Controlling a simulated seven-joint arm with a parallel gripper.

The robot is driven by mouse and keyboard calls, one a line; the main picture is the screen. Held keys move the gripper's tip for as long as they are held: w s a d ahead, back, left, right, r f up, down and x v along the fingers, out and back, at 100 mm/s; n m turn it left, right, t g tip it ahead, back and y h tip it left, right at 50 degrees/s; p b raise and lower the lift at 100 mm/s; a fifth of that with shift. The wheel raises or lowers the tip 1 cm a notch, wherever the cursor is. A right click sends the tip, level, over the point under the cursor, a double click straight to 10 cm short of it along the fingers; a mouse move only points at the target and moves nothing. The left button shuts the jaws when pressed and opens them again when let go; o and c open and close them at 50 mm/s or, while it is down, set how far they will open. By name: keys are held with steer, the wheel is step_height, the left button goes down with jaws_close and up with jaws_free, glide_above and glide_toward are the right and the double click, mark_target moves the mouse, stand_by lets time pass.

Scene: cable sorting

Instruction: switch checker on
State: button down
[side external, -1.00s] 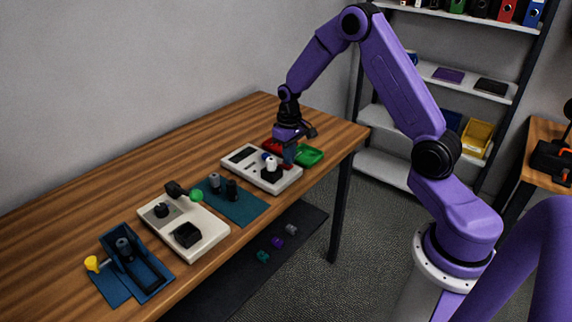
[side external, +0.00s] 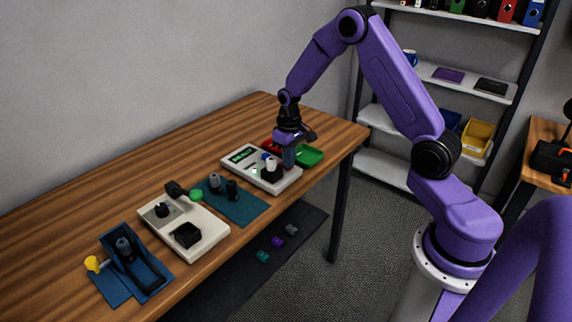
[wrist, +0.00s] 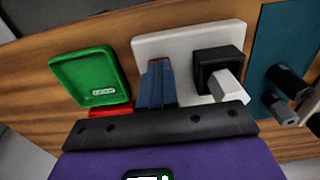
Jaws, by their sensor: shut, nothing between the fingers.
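The checker (side external: 290,184) is a flat light box on the wooden table, with a display at its far left end that is lit green. A black socket block with a white piece (side external: 269,171) stands on it. In the wrist view the checker (wrist: 190,42) lies beneath my gripper. My gripper (side external: 289,164) is shut and empty, pointing down at the end of the checker by the trays. In the wrist view its blue fingers (wrist: 157,72) are together over the checker, with a bit of red at their tips. They hide whatever is under them.
A green tray (side external: 309,156) and a red tray (side external: 268,145) sit beside the checker. A teal mat (side external: 245,213) with dark connectors lies to its left. Further left are a white device (side external: 205,241) with a black box and a blue fixture (side external: 150,280) with a yellow knob.

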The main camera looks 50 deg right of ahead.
steer(key=shift+r, duration=3.5)
steer(key=s+a+r+n, duration=0.3)
steer(key=s+a, duration=0.4)
steer(key=s+a+r+n, duration=0.3)
steer(key=s+a, duration=0.3)
steer(key=a, duration=0.2)
steer(key=s+r+n, duration=0.2)
steer(key=s+n, duration=0.4)
steer(key=s, duration=1.4)
steer(key=shift+a+n, duration=0.3)
steer(key=shift+a, duration=0.15)
